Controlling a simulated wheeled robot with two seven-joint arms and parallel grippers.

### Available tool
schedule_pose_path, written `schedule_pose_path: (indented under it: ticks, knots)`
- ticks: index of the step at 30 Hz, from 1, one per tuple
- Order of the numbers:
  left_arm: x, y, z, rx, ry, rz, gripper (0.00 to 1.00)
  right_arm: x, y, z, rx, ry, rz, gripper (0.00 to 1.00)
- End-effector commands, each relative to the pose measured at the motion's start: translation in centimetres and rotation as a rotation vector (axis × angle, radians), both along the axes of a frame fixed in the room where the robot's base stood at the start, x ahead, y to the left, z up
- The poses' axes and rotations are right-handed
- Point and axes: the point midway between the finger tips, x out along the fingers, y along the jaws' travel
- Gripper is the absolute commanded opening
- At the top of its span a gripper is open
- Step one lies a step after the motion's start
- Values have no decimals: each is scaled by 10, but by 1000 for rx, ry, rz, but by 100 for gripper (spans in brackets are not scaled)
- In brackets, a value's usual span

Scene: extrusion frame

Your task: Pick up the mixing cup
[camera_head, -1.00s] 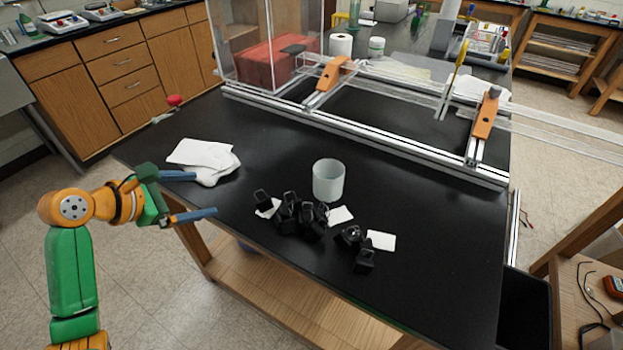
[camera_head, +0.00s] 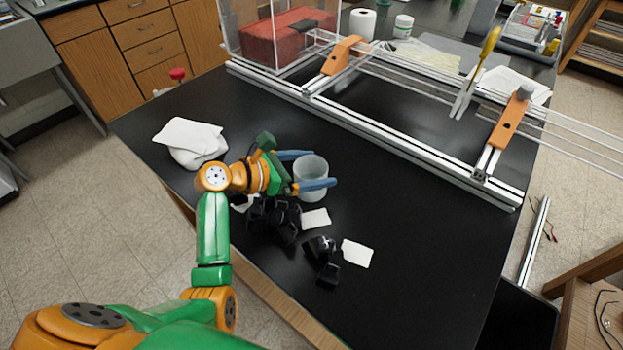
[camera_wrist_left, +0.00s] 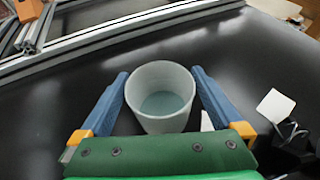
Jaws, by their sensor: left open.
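The mixing cup (camera_head: 311,172) is a pale, frosted, open-topped cup standing upright on the black table. My left gripper (camera_head: 314,168) is open, with its two blue fingers on either side of the cup. In the left wrist view the cup (camera_wrist_left: 160,97) stands between the fingers of the left gripper (camera_wrist_left: 160,84), with a visible gap at the left finger. At the right finger I cannot tell whether it touches. My right gripper is not in view.
Several black clips (camera_head: 272,217) and white cards (camera_head: 357,254) lie in front of the cup. A crumpled white cloth (camera_head: 190,140) lies at left. An aluminium extrusion frame (camera_head: 400,144) with orange brackets (camera_head: 509,118) runs behind.

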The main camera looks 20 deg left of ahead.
Motion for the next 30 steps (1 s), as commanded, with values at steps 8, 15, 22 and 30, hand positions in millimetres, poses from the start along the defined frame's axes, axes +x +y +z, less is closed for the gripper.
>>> schedule_pose_path:
  ticks: [8,15,22,30]
  knots:
    - [17,-15,-10,1,-1,1,100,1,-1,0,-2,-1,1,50]
    - [17,-14,-10,1,-1,1,62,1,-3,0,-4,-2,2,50]
    - [17,-14,-10,2,0,1,23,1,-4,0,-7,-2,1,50]
    - [17,-14,-4,2,-2,1,23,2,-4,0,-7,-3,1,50]
